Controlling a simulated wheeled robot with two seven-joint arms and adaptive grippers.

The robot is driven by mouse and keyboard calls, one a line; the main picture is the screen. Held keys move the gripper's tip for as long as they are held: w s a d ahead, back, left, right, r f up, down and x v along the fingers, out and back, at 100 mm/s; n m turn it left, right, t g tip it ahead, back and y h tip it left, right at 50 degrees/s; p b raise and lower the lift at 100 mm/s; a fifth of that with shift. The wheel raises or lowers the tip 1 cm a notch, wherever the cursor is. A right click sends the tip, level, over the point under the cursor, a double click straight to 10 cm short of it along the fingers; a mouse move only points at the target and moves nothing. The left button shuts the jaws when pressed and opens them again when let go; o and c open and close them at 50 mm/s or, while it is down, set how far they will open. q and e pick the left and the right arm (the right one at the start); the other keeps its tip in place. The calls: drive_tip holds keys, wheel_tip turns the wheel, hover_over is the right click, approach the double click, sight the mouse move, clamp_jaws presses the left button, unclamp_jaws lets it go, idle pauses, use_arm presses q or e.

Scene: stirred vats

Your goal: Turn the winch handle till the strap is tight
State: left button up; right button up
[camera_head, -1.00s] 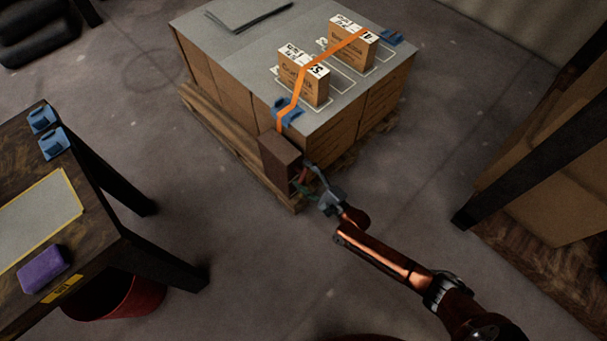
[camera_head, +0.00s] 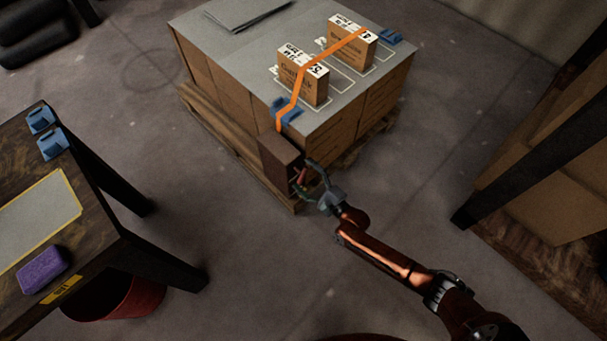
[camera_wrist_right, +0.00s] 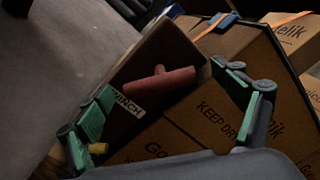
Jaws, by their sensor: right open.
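The winch (camera_head: 279,158) is a dark brown box on the near corner of the pallet load. In the right wrist view its side (camera_wrist_right: 150,65) carries a "WINCH" label, and a red handle (camera_wrist_right: 158,80) sticks out between my fingers. The orange strap (camera_head: 292,100) runs up from the winch, over a blue corner guard (camera_head: 286,112) and across two small cartons (camera_head: 304,85) (camera_head: 352,45). My right gripper (camera_head: 312,180) is at the winch. In the right wrist view its green-padded fingers (camera_wrist_right: 168,118) are spread wide on either side of the handle, apart from it. My left gripper is not in view.
A dark table (camera_head: 100,232) at left holds blue corner guards (camera_head: 52,144) and a purple block (camera_head: 42,269). A red bin (camera_head: 115,298) stands below it. A shelf (camera_head: 545,165) stands at right. Floor between is clear.

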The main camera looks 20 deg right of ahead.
drive_tip(key=v, duration=1.2)
drive_tip(key=shift+w, duration=0.1)
